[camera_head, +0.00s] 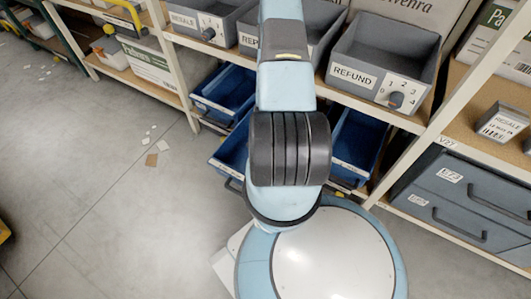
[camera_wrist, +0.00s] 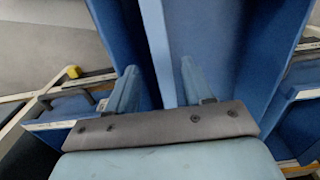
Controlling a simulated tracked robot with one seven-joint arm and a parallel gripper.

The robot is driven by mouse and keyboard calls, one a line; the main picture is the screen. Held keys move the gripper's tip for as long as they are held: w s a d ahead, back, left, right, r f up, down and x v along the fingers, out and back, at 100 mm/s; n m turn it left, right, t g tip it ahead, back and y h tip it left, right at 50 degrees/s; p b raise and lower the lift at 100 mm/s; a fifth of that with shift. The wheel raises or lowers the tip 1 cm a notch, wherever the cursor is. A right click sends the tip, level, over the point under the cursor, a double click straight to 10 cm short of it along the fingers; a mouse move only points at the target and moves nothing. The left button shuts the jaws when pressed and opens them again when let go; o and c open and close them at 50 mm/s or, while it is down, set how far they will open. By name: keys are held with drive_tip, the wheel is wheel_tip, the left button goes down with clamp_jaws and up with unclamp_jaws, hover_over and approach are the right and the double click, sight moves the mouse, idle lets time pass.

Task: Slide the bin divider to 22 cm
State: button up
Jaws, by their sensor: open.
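In the wrist view, my gripper (camera_wrist: 159,67) is open, its two fingers spread either side of a thin upright blue panel with a pale edge, which looks like the divider (camera_wrist: 160,40). I cannot tell whether either finger touches it. Blue bin walls (camera_wrist: 270,50) rise around the fingers. In the head view, blue bins sit on the low shelf, one right of my arm (camera_head: 358,140) and others to its left (camera_head: 225,92). My arm hides my gripper and the divider there. No distance scale is readable.
Grey bins stand on the shelf above, including one labelled REFUND (camera_head: 372,60) with a dial. Grey-blue drawers (camera_head: 460,205) are at the lower right, beyond a slanting white rack post (camera_head: 440,115). The floor (camera_head: 90,200) at left is mostly clear, with small scraps.

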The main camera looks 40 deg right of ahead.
wheel_tip(320, 180, up, 8)
idle(0.5)
drive_tip(key=shift+w, duration=0.1)
idle(0.4)
